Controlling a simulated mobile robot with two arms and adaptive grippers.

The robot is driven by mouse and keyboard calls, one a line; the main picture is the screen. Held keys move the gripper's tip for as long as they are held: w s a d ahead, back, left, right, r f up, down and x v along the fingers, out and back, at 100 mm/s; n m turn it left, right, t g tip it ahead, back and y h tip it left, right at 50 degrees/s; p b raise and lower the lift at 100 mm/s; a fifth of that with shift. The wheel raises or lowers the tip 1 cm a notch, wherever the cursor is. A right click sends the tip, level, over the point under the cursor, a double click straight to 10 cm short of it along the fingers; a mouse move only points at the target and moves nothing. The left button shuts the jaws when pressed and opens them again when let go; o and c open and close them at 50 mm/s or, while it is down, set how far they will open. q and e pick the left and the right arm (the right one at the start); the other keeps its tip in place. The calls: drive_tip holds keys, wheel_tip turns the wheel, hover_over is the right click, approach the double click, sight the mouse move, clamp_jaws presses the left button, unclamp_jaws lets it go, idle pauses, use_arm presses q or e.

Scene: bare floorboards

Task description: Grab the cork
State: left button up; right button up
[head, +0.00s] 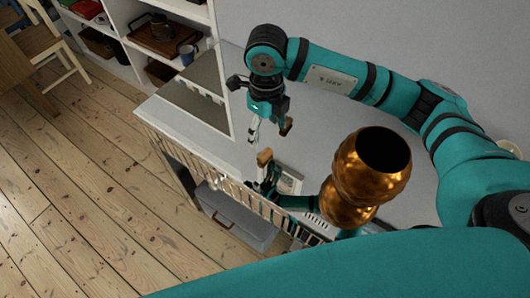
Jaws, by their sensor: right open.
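My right gripper (268,131) hangs over the white surface at the middle of the head view, its fingers spread and pointing down, with nothing seen between them. A small tan block (264,156) shows just below it, at the top of a dark gripper part; I cannot tell whether it is the cork or a finger pad. My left gripper (266,174) appears low beside the slatted edge, partly hidden. I cannot tell whether it is open or shut. No other cork can be made out.
A shiny copper vase (370,170) stands to the right, hiding part of an arm. A small pale box (289,183) lies near the slatted edge (190,165). A grey case (237,218) is below.

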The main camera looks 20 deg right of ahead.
sight(265, 153)
wheel_tip(265, 153, down, 4)
drive_tip(key=f+p, duration=0.1)
drive_tip(key=f, duration=0.3)
drive_tip(key=shift+s+a+f+p, duration=0.1)
drive_tip(key=shift+s+a+p, duration=0.1)
drive_tip(key=shift+p, duration=0.2)
drive_tip(key=shift+f, duration=0.5)
use_arm(q)
drive_tip(key=shift+s+r, duration=0.3)
drive_tip(key=shift+r, duration=0.2)
drive_tip(key=shift+s+r, duration=0.3)
drive_tip(key=shift+r, duration=0.2)
drive_tip(key=shift+w, duration=0.1)
use_arm(e)
drive_tip(key=c, duration=0.8)
